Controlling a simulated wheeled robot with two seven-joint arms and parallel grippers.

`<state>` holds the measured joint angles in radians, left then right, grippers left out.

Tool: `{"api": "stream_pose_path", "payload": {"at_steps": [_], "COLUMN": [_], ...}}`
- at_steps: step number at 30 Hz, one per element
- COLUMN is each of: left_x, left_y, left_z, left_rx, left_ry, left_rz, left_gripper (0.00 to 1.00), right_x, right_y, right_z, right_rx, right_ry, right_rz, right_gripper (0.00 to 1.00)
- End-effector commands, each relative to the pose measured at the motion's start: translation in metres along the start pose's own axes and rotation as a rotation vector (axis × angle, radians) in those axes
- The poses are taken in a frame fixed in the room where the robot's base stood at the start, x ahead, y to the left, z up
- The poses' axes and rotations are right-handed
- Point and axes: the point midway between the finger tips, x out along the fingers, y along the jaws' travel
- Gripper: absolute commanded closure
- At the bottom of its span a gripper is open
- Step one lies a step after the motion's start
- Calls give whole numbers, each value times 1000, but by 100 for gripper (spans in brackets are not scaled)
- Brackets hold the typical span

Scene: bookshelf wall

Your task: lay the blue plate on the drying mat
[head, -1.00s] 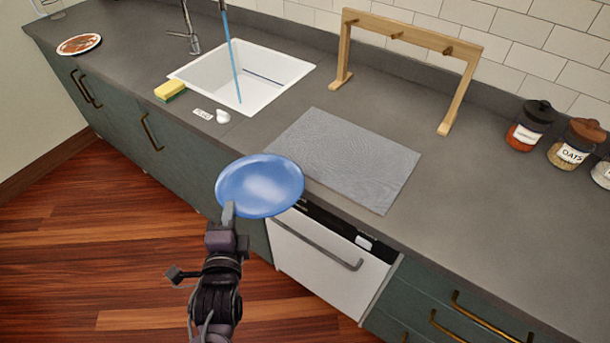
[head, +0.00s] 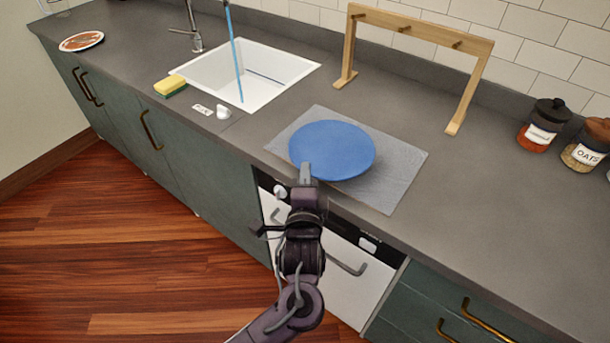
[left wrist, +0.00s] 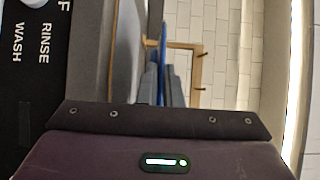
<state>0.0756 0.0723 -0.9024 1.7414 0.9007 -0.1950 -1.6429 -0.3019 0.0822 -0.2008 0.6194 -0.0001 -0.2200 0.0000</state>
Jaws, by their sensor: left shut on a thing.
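The blue plate (head: 333,148) shows in the head view over the grey drying mat (head: 398,180), covering the mat's middle and left part. My left gripper (head: 305,176) is shut on the plate's near rim, with its arm coming up from below. In the left wrist view the plate (left wrist: 163,45) is seen edge-on between the gripper's fingers (left wrist: 163,85). It looks roughly level, and I cannot tell whether it touches the mat. The mat lies flat on the counter, its near edge close to the counter's front edge. My right gripper is not in view.
A wooden peg rack (head: 415,30) stands behind the mat. A white sink (head: 262,75) with a yellow sponge (head: 170,85) beside it is to the left. Jars (head: 545,125) stand at the right. A dirty plate (head: 82,41) lies far left. The counter right of the mat is clear.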

Motion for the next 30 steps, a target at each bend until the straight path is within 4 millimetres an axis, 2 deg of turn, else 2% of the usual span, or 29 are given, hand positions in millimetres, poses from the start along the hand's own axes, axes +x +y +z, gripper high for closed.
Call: {"api": "stream_pose_path", "payload": {"at_steps": [1,11,18,30], "left_x": [0,0,1,1], "left_y": [8,34,43,44], "left_z": [0,0,0,0], "left_rx": [-2,-3,-2,-3], "left_ry": [0,1,0,0], "left_rz": [-4,-4,-4,-4], "left_gripper": [100,100,100,100], "right_x": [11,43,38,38], "right_y": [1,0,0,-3], "right_z": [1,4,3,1], "right_rx": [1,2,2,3], "right_ry": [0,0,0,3], "right_rz": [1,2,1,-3], "right_gripper": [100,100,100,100]}}
